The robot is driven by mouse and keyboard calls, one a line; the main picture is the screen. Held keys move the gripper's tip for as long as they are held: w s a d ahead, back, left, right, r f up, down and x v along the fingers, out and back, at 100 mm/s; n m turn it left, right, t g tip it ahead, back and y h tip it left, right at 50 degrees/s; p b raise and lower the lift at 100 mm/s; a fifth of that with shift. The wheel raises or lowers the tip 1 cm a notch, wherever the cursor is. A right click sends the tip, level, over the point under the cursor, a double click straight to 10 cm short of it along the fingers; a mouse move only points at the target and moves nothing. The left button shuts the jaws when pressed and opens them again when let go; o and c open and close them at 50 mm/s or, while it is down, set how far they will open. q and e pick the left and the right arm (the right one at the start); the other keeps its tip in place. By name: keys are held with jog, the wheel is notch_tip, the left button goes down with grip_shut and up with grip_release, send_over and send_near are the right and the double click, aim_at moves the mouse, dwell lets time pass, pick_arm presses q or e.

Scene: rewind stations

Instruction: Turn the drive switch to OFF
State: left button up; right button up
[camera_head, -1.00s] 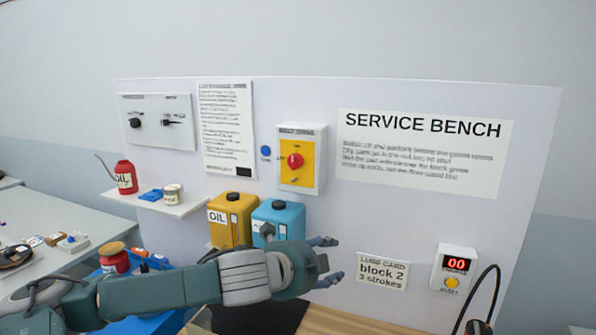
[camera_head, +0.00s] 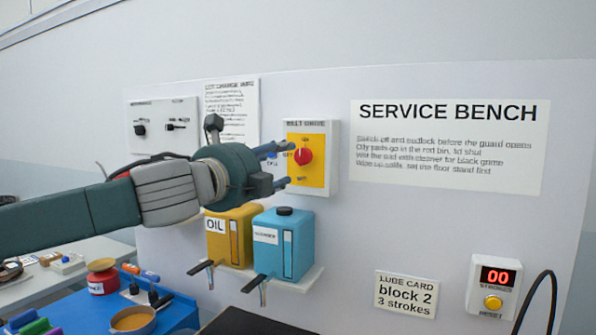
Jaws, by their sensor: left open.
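The drive switch is a red knob (camera_head: 304,156) on a yellow plate (camera_head: 318,174) in a white box labelled BELT DRIVE (camera_head: 333,159) on the panel. Small print stands above and below the knob; I cannot tell its exact setting. My left gripper (camera_head: 281,166) is open just left of the knob, its two fingers pointing right, one higher and one lower. The fingertips overlap the left edge of the box; I cannot tell whether they touch it. The knob is not between the fingers. My right gripper is not in view.
A yellow OIL jug (camera_head: 216,247) and a blue jug (camera_head: 270,262) stand on a shelf below my left gripper. A counter box with a RESET button (camera_head: 492,302) and a LUBE CARD (camera_head: 406,294) are at lower right.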

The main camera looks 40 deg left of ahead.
aim_at(299, 157)
pick_arm(q)
jog(key=p+x, duration=0.4)
jog(key=x, duration=0.4)
jog(key=shift+w+a+r+p, duration=0.2)
jog(key=shift+w+p, duration=0.55)
jog(key=shift+p, duration=0.5)
jog(key=shift+w+a+f+p, duration=0.15)
jog(key=shift+w+p, duration=0.15)
jog(key=shift+p, duration=0.15)
jog(key=shift+w+f, duration=0.1)
jog(key=shift+w, duration=0.05)
jog(key=c, duration=1.1)
